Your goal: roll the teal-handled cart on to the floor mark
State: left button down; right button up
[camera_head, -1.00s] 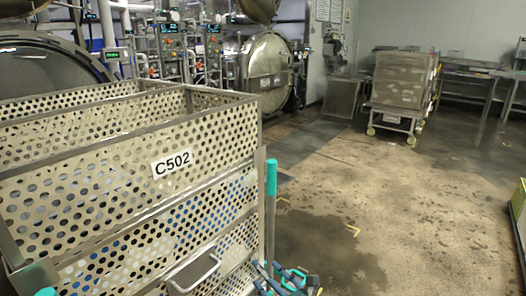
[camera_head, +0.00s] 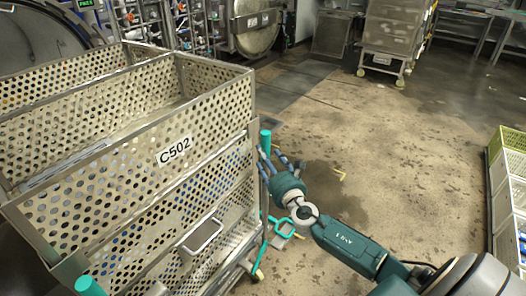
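The cart carries a tall perforated metal basket (camera_head: 125,175) labelled C502 and fills the left side. One teal handle (camera_head: 265,142) stands upright at its right corner; another teal handle (camera_head: 89,286) shows at the bottom left. My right gripper (camera_head: 271,160) is beside the right handle, its blue fingers pointing at the post just below the teal grip. Whether the fingers are apart or closed on the post cannot be told. A yellow corner of the floor mark (camera_head: 340,174) lies on the floor right of the gripper. My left gripper is out of view.
Another loaded cart (camera_head: 394,35) stands at the back on wheels. A round autoclave door (camera_head: 254,22) is at the back left. Green and white crates (camera_head: 508,185) stand at the right edge. The wet floor between is open.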

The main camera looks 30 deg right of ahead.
jog(key=shift+w+d, duration=0.15)
jog(key=shift+w, duration=0.65)
jog(key=shift+w+d, duration=0.15)
jog(key=shift+w, duration=0.65)
